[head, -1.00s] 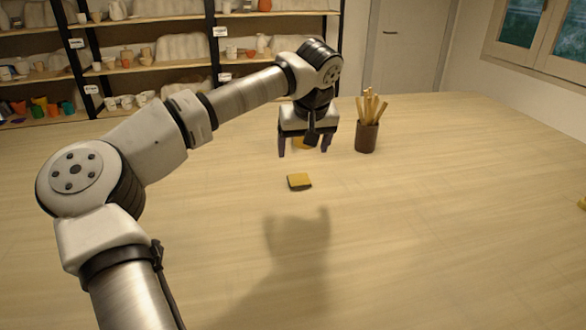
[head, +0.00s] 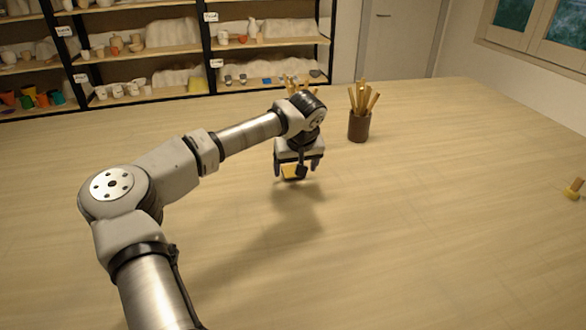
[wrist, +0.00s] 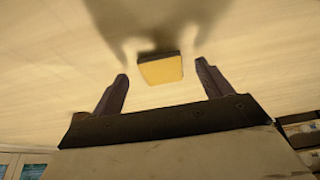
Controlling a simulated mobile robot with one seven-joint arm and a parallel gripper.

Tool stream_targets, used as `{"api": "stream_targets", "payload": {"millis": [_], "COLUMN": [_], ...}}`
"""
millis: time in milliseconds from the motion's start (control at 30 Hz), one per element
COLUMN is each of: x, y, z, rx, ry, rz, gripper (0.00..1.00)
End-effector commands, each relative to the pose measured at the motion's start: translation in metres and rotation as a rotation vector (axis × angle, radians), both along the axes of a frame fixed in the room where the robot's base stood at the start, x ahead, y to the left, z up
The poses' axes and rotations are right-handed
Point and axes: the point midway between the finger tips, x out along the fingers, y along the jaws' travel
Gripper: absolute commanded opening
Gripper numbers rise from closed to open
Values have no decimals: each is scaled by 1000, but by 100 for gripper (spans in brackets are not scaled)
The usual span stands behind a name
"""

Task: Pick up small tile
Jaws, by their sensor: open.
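The small tile (head: 291,172) is a yellow square with a dark edge, lying flat on the wooden table. In the head view my gripper (head: 297,172) is low over it and hides part of it. In the wrist view the tile (wrist: 160,69) shows between and a little beyond the two fingertips of my gripper (wrist: 162,68). The fingers are apart, with a gap on each side of the tile. My gripper is open and empty. The exact height of the fingertips above the table is hard to tell.
A dark brown cup with wooden tools (head: 359,126) stands to the right of my gripper. More sticks (head: 294,84) show partly behind my arm. A small yellow item with a wooden handle (head: 573,190) lies at the far right. Shelves stand behind the table. The front right of the table is clear.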

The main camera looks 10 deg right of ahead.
Motion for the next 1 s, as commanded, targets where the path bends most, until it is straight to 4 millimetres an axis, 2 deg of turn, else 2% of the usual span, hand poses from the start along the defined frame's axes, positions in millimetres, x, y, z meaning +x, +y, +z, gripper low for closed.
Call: {"api": "stream_targets", "payload": {"millis": [167,400,800,1000], "x": [7,8,8,8], "y": [1,1,1,1], "z": [-15,-16,-16,-15], "rx": [0,1,0,0], "ry": [-1,-2,-2,-2], "rz": [1,1,1,1], "gripper": [78,77,25,24]}}
